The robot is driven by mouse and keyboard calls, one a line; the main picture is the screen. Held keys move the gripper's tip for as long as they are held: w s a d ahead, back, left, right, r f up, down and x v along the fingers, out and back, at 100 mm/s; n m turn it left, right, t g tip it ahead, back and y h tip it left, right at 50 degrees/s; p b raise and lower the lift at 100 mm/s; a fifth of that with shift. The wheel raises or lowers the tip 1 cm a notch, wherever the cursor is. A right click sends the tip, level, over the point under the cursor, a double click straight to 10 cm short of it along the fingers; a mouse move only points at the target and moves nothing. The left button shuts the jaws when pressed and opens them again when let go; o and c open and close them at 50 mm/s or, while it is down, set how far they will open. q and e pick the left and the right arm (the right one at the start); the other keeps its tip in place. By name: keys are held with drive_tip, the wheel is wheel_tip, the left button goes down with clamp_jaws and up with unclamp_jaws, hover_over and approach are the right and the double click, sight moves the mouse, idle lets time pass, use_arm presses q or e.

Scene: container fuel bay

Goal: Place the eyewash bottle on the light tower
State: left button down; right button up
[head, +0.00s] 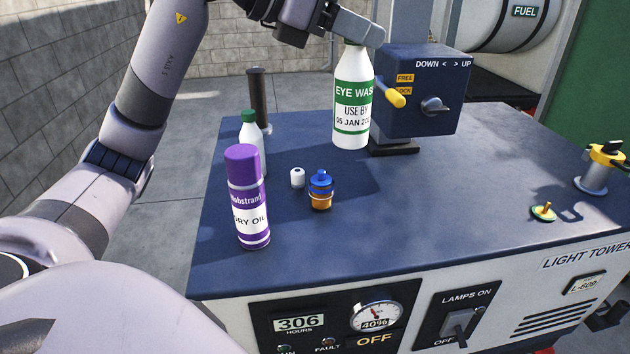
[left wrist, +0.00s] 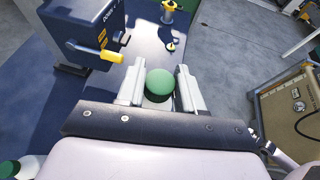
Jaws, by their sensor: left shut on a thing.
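The eyewash bottle (head: 352,100) is white with green bands and reads EYE WASH. It is upright at the back middle of the light tower's dark blue top (head: 450,190), just left of the winch box. My left gripper (head: 362,32) is shut on its top from above. The left wrist view shows its green cap (left wrist: 160,84) between the two fingers (left wrist: 160,68). The bottle's base is over the top surface; I cannot tell whether it touches. My right gripper is in neither view.
A winch box (head: 420,90) with a yellow-handled crank (head: 396,98) stands close right of the bottle. A purple spray can (head: 247,195), green-capped bottle (head: 250,135), white cap (head: 297,177) and blue-orange fitting (head: 320,188) stand left and in front. The right middle is clear.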

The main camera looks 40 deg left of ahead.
sight(334, 133)
use_arm(q)
drive_tip(key=f+b, duration=0.2)
drive_tip(key=f, duration=1.3)
drive_tip(key=shift+s+f, duration=0.1)
drive_tip(key=shift+s, duration=0.1)
wheel_tip(334, 133, down, 4)
drive_tip(key=shift+f, duration=0.15)
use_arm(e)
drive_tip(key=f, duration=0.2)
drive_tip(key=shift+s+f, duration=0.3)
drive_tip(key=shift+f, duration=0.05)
use_arm(q)
drive_tip(key=shift+f+b, duration=0.15)
drive_tip(key=shift+b, duration=0.2)
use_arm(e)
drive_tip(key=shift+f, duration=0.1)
use_arm(q)
drive_tip(key=c, duration=0.7)
unclamp_jaws()
